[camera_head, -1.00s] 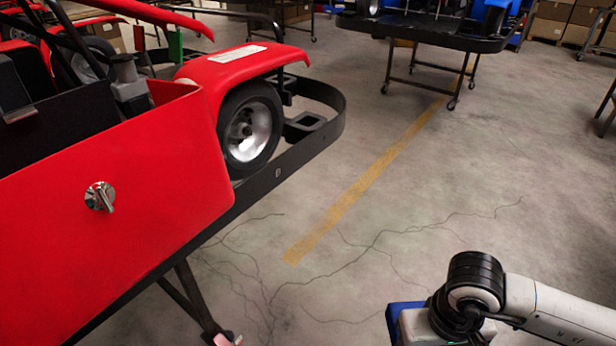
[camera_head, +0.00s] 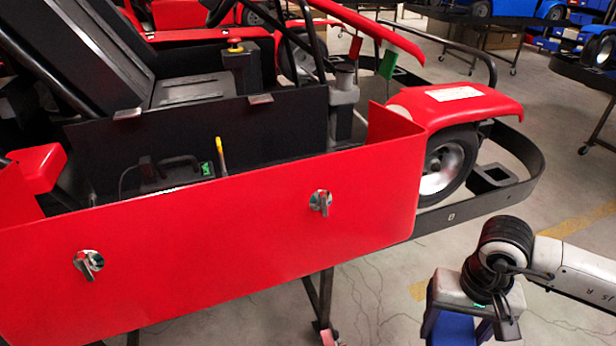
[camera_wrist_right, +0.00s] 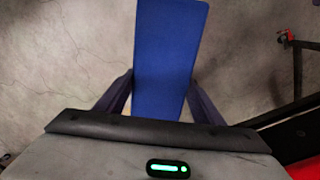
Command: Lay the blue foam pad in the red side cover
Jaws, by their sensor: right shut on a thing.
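The red side cover (camera_head: 210,245) runs along the near side of the kart in the head view. It has two silver turn latches, and its front end curls up beside the front wheel. Behind its top edge is a black space, whose floor I cannot see. My right gripper (camera_head: 460,326) is at the lower right, over the floor and apart from the cover. It is shut on the blue foam pad (camera_wrist_right: 168,62), which extends out beyond its fingers in the right wrist view. In the head view, most of the pad is cut off below. My left gripper is out of view.
A black case with a handle (camera_head: 165,172) and a yellow-tipped tool (camera_head: 219,150) sit behind the cover's edge. The black bumper bar (camera_head: 475,203) and front wheel (camera_head: 445,168) lie between gripper and kart front. Stand legs (camera_head: 322,305) are below.

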